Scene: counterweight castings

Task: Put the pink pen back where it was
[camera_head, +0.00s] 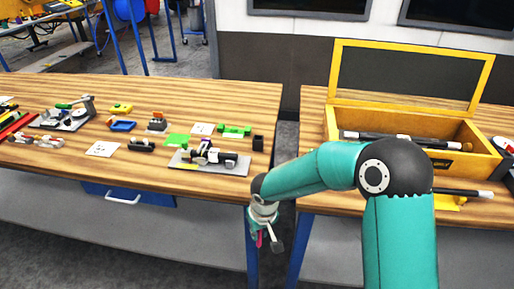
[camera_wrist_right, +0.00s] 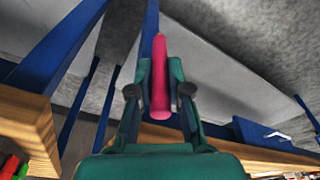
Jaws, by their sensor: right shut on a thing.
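My right gripper (camera_head: 266,238) hangs in front of the gap between the two tables, below the level of their tops. It is shut on the pink pen (camera_head: 259,239), of which only a small part shows in the head view. In the right wrist view the pink pen (camera_wrist_right: 160,75) stands lengthwise between the fingers of the right gripper (camera_wrist_right: 160,100), with one end reaching past the fingertips. My left gripper is not in view.
The left wooden table (camera_head: 60,160) carries many small parts, with a grey plate (camera_head: 215,167) near its right end. The right table (camera_head: 313,105) bears an open yellow box (camera_head: 480,160) holding dark rods. A blue drawer (camera_head: 150,196) sits under the left table.

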